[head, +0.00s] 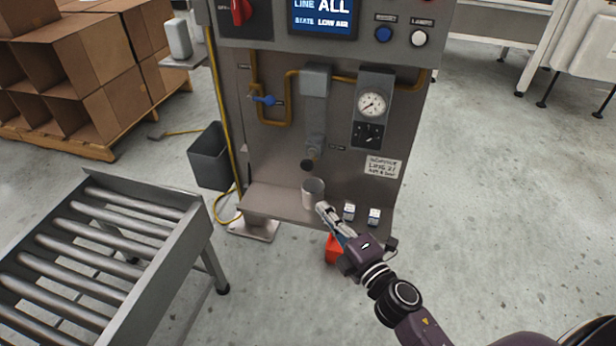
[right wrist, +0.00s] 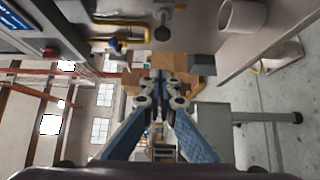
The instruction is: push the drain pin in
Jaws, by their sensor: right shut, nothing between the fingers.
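A grey filter unit (head: 315,110) hangs on the panel's front. At its lower end is a dark round tip (head: 308,164), where the drain pin seems to be; the pin is too small to make out. In the right wrist view this lower end (right wrist: 163,32) shows at the top. A pale cup (head: 313,186) stands upright on the shelf just below it, and also shows in the right wrist view (right wrist: 243,16). My right gripper (head: 322,208) is shut and empty, in front of the cup and lower than the dark tip. My left gripper is out of view.
The shelf (head: 270,203) juts from the panel and carries two small blocks (head: 349,210) right of the cup. A gauge (head: 372,104) and blue-handled valve (head: 264,100) flank the filter. A roller conveyor (head: 120,240) stands left. Floor at right is clear.

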